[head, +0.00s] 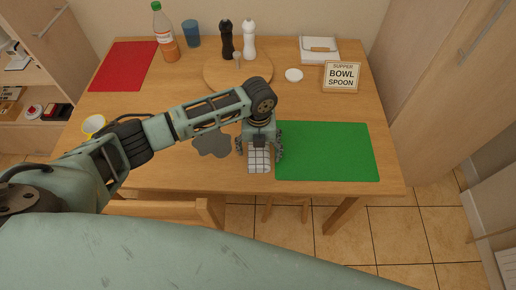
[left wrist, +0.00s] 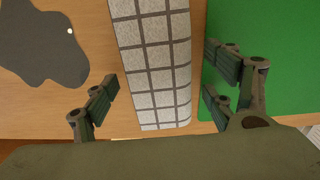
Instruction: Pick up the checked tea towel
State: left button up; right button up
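The checked tea towel (head: 259,160), white with dark grid lines, lies folded in a narrow strip on the wooden table, between a grey patch and a green mat. It also shows in the left wrist view (left wrist: 152,65), running up and down the picture. My left gripper (head: 260,150) is above the towel. In the left wrist view its open fingers (left wrist: 160,90) stand on either side of the towel, with gaps between them and its edges. In the head view the gripper hides part of the towel. My right gripper is not in view.
The green mat (head: 325,152) lies right of the towel, the grey patch (head: 212,143) left. Behind are a round wooden board (head: 225,85) with two mills, a white lid (head: 294,75) and a sign (head: 341,77). A bottle (head: 165,35) stands back left. A chair (head: 165,212) is at the front edge.

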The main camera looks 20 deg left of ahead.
aim_at(260, 151)
pick_arm(q)
jog(key=c, duration=1.2)
jog(key=shift+r, duration=0.15)
jog(key=shift+r, duration=0.25)
jog(key=r, duration=0.2)
jog(key=r+b, duration=0.1)
jog(key=shift+s+d+r, duration=0.3)
jog(key=shift+s+r, duration=0.05)
jog(key=shift+r, duration=0.05)
jog(key=s+d+r, duration=0.1)
jog(key=s+r, duration=0.1)
jog(key=s, duration=0.1)
jog(key=s+d+r, duration=0.2)
jog(key=s, duration=0.1)
jog(key=s+d+r, duration=0.2)
jog(key=s, duration=0.1)
jog(key=shift+s+d+r+b, duration=0.15)
jog(key=shift+s+r+b, duration=0.1)
jog(key=shift+b, duration=0.15)
jog(key=shift+w, duration=0.1)
